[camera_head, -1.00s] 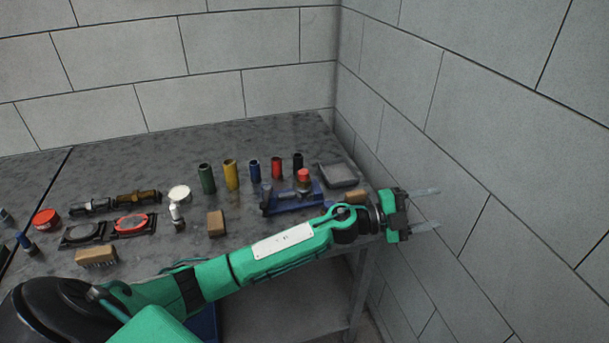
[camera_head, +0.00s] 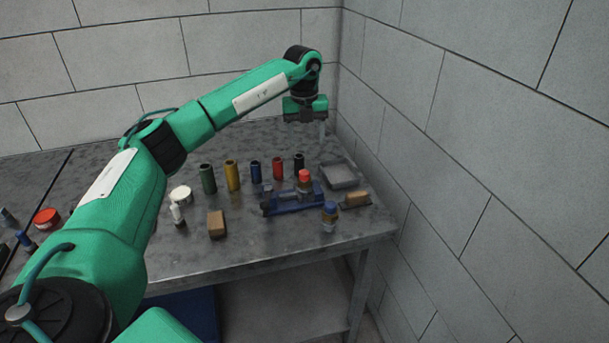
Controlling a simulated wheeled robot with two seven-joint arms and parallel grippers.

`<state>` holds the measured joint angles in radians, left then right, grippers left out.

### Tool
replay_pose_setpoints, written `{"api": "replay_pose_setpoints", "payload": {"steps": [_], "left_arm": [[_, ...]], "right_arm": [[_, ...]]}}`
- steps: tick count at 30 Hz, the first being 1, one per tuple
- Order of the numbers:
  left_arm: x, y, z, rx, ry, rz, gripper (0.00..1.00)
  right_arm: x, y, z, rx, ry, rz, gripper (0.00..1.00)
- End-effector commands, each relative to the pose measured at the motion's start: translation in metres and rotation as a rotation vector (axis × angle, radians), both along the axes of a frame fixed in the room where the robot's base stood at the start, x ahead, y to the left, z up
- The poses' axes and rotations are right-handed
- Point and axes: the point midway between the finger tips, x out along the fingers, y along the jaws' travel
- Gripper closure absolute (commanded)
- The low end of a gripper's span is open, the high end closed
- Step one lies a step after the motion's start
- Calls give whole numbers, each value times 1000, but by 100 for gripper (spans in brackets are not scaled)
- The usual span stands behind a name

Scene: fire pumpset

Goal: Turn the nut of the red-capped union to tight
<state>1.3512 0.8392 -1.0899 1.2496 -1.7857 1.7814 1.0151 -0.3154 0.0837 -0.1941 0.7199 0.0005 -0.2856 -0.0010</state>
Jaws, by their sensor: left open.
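The red-capped union (camera_head: 304,181) stands upright at the blue vise-like fixture (camera_head: 285,205) on the right part of the bench. Its nut is too small to read for tightness. My left gripper (camera_head: 318,132) hangs from its green arm above the back right corner of the bench, fingers pointing down. It is open and empty, behind and above the red-capped union and clear of it. One finger shows plainly; the other is hard to make out. My right gripper is not in view.
A blue-capped fitting (camera_head: 329,215) stands near the front edge. Green (camera_head: 208,178), yellow (camera_head: 232,176), blue, red and black cylinders line up behind the fixture. A grey tray (camera_head: 340,175) and brown block (camera_head: 356,200) lie right. A wall (camera_head: 480,150) bounds the right side.

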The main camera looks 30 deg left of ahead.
Motion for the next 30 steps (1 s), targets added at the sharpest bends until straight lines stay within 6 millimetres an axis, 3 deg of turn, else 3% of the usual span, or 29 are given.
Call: {"api": "replay_pose_setpoints", "payload": {"steps": [5, 21, 30], "left_arm": [[-3, 11, -1, 29, 17, 25, 40], [-2, 8, -104, 25, 17, 20, 40], [-1, 7, -131, 25, 14, 20, 40]], "right_arm": [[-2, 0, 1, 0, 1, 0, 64], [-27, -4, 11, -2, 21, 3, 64], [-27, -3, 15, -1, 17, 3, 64]]}}
